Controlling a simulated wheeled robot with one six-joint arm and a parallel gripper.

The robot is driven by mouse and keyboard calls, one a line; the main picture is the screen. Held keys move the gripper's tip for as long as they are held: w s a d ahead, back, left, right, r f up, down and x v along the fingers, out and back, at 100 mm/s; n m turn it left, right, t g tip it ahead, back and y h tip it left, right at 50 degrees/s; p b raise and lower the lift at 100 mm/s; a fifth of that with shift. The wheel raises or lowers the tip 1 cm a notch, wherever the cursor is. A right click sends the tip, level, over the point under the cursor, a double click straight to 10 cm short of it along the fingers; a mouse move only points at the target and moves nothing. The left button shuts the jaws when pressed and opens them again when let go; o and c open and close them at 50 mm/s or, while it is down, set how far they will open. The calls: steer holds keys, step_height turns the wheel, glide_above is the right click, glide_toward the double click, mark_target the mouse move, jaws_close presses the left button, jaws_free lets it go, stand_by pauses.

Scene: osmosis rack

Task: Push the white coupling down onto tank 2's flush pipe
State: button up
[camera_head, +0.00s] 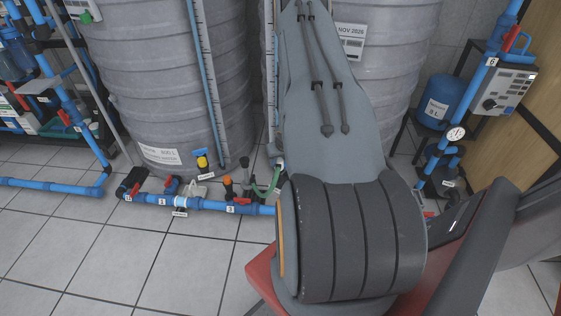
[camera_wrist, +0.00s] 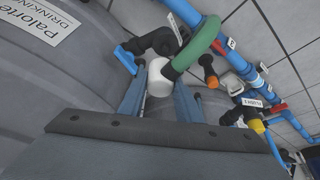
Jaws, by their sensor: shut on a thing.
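The white coupling (camera_wrist: 159,80) sits between the two blue-grey fingers of my gripper (camera_wrist: 158,92) in the wrist view. The fingers are shut on it. A green hose (camera_wrist: 196,44) curves from its upper end; the hose also shows in the head view (camera_head: 268,190), beside my arm. A black elbow fitting (camera_wrist: 158,42) is just beyond the coupling in the wrist view. I cannot tell whether the coupling touches a pipe; its lower end and tank 2's flush pipe are not clearly visible. In the head view my arm hides my gripper.
Two large grey tanks (camera_head: 165,85) stand behind the floor piping. Blue pipe (camera_head: 213,204) with valves runs low in front of them. An orange-capped fitting (camera_wrist: 209,72) stands close right of the coupling. A blue vessel (camera_head: 440,100) stands at right. Tiled floor in front is clear.

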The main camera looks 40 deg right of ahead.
mark_target(278, 176)
steer(key=shift+w+a+f, duration=0.1)
steer(key=shift+w+a, duration=0.1)
steer(key=shift+a, duration=0.1)
steer(key=shift+d+f+b, duration=0.1)
steer(key=shift+f+b, duration=2.3)
steer(key=shift+f, duration=0.4)
steer(key=shift+p, duration=0.45)
steer(key=shift+f, duration=0.35)
stand_by(0.4)
steer(key=o, duration=1.1)
steer(key=shift+c, duration=0.2)
steer(key=shift+p+v, duration=0.6)
steer(key=shift+v, duration=3.3)
